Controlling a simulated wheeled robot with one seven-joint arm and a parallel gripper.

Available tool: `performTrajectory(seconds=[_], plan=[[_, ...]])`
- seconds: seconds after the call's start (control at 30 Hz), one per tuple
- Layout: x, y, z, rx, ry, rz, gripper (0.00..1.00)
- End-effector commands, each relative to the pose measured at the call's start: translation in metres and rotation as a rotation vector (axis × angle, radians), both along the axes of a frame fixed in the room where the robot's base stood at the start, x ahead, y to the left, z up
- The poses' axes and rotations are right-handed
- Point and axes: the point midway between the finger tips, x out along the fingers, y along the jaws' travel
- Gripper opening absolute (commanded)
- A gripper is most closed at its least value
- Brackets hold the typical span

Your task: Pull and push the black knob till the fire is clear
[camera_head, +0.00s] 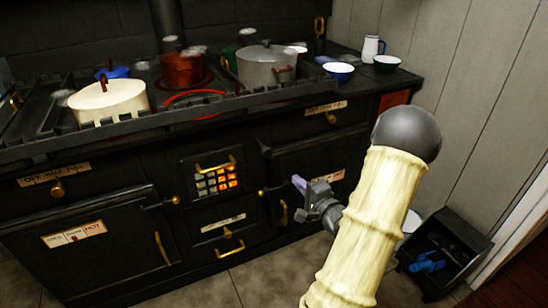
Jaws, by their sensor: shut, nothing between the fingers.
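The fire shows as orange glow behind a small barred grate (216,181) in the middle of the black stove front, with a brass handle across its top. The left bars look pale and the right ones glow orange. I cannot clearly make out a black knob; a small dark piece (264,147) sticks out at the upper left of the right oven door, but I cannot tell if it is the knob. My gripper (300,184) is shut and empty, in front of the right oven door, to the right of the grate. My pale arm hides part of the stove's right side.
Several pots, among them a cream pot (108,101) and a grey pot (267,66), stand on the railed stove top. A black bin (443,252) holding a blue thing stands on the floor at right. Tiled floor in front is clear.

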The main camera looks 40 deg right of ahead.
Motion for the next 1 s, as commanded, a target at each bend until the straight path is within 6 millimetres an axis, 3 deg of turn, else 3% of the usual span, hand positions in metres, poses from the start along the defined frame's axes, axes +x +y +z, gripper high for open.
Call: performTrajectory(seconds=[0.47, 1.0], plan=[[0.010, -0.001, -0.001, -0.003, -0.003, 0.002, 0.00], [0.100, -0.013, -0.003, -0.004, -0.003, 0.003, 0.00]])
